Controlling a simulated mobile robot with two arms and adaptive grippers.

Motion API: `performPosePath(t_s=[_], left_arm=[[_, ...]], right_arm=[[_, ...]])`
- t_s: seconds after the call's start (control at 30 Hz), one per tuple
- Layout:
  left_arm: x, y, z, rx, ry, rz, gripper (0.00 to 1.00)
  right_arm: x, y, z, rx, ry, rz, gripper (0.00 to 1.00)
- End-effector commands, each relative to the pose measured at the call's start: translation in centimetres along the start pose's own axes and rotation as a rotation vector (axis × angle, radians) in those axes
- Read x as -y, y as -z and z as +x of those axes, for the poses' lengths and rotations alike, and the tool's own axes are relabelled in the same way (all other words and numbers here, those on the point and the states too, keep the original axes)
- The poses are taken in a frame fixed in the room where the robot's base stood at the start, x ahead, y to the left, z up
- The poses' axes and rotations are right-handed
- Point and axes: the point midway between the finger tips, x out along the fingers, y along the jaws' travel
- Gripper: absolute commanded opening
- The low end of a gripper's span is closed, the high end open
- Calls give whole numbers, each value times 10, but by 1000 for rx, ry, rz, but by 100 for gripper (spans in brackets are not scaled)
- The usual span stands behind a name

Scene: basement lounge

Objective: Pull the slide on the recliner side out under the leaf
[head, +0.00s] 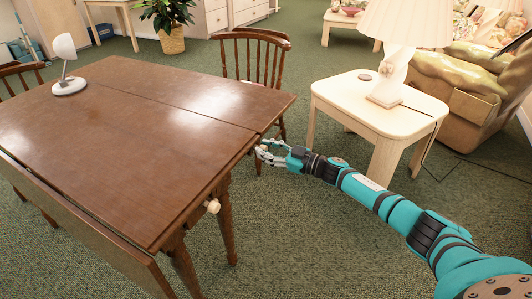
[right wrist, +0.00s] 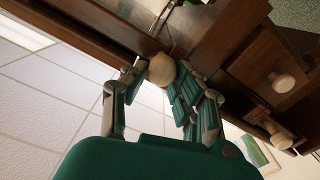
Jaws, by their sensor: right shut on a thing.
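The brown wooden drop-leaf table (head: 110,130) fills the left of the head view. A seam divides its top from the far leaf (head: 190,88), which looks level with the top. My right gripper (head: 262,152) is at the table's right end, just under the edge near that seam. In the right wrist view its fingers (right wrist: 158,80) are closed around a round light wooden knob (right wrist: 162,70), apparently that of the slide under the far leaf. How far the slide is out cannot be told. My left gripper is out of view.
Another pale knob (head: 212,206) projects from the same table end. A near leaf (head: 75,222) hangs down. A chair (head: 250,58) stands behind the table. A side table (head: 375,105) with a lamp (head: 390,65) and a recliner (head: 455,80) are at right. Carpet is clear below my right arm.

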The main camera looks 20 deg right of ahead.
Motion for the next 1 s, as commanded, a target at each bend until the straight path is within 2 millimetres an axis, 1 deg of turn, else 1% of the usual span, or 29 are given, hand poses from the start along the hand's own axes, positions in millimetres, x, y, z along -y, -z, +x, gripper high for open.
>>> performPosePath(t_s=[0.03, 0.23, 0.27, 0.4, 0.43, 0.67, 0.77, 0.87, 1.0], left_arm=[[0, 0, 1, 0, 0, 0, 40], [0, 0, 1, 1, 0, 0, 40], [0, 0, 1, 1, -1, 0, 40], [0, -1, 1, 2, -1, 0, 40], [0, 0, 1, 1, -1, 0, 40], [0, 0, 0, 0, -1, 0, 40], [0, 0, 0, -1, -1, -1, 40], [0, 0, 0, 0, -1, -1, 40], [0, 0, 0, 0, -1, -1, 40]], right_arm=[[1, -9, -1, 20, -6, 0, 0], [1, -9, -1, 20, -6, -1, 0], [1, -9, -1, 20, -6, -1, 31], [0, -6, 0, 14, -6, -1, 49], [0, -6, 0, 13, -6, -1, 51], [-1, -3, -1, 9, -6, -2, 51], [-1, -3, -5, 9, -6, -2, 51], [-1, -4, -18, 11, -6, -2, 51], [-1, -4, -46, 13, -6, -1, 51]])
